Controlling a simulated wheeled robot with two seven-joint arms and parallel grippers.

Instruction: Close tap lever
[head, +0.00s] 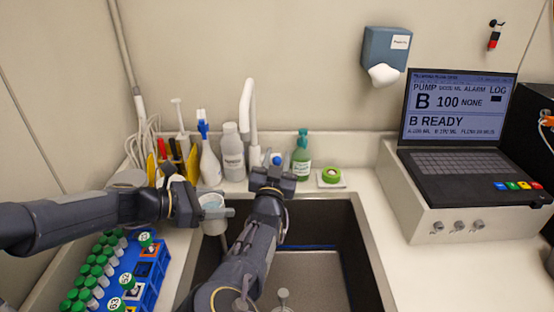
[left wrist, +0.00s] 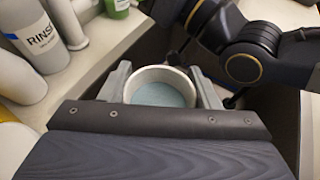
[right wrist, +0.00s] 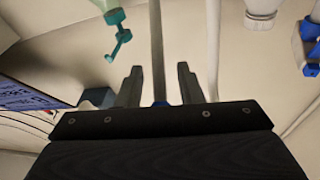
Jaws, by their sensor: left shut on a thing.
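The white tap (head: 247,110) rises behind the sink. A small blue-tipped part, likely the tap lever (head: 277,160), shows just above my right gripper (head: 273,178), which is at the sink's back edge. In the right wrist view, my right gripper (right wrist: 159,88) has its fingers apart. A thin pale rod (right wrist: 157,45) stands between them, with blue at its lower end; contact cannot be told. My left gripper (head: 216,212) is shut on a white cup (head: 212,200) over the sink's left side. The left wrist view shows pale blue inside the cup (left wrist: 160,93).
The sink (head: 365,250) lies below both arms. Bottles (head: 232,155) and a green soap bottle (head: 302,158) stand along the back. A blue tube rack (head: 150,270) is at left. A laptop (head: 460,135) stands on a box at right.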

